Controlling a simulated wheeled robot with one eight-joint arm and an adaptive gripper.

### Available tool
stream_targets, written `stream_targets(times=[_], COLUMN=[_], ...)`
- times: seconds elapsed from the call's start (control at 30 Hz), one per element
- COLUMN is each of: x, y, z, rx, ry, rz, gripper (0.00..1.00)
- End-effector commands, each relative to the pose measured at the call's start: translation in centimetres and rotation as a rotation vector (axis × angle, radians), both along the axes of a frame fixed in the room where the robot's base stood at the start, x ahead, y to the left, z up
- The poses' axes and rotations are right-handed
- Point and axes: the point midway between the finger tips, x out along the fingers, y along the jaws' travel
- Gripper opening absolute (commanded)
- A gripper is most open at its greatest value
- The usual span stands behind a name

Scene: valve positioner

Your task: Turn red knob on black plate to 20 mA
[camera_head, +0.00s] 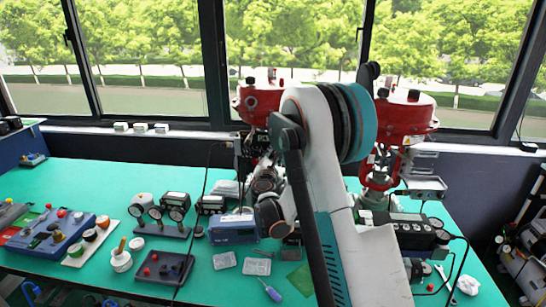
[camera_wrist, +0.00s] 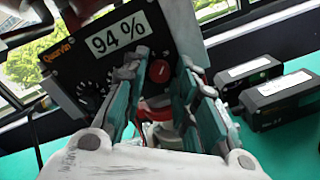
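In the wrist view a black plate (camera_wrist: 75,62) carries a white display reading "94 %" and several small dark dials at its lower left. A round red knob (camera_wrist: 160,71) sits on the plate below and right of the display. My gripper (camera_wrist: 165,80) is open, with one teal-padded finger on each side of the red knob. The frames do not show clearly whether the fingers touch it. In the head view my arm hides most of the plate and the knob; part of my gripper shows left of the arm.
Two black boxes with white labels (camera_wrist: 285,97) stand right of my gripper in the wrist view. Two large red actuators (camera_head: 407,115) stand by the windows. Gauges (camera_head: 176,200), a blue box (camera_head: 233,228) and a screwdriver (camera_head: 270,291) lie on the green table (camera_head: 215,288).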

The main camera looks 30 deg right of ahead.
Motion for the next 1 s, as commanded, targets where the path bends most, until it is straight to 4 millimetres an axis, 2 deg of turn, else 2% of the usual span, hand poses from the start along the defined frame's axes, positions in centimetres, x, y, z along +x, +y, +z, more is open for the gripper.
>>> stream_targets(times=[0.17,0.6,0.8,1.0], x=[-1.4,-8.3,-9.7,-9.9], y=[1.1,5.7,6.6,6.7], z=[0.0,0.0,0.0,0.0], rx=[0.0,0.0,0.0,0.0], ry=[0.0,0.0,0.0,0.0], rz=[0.001,0.001,0.001,0.0], gripper=[0.27,0.27,0.27,0.27])
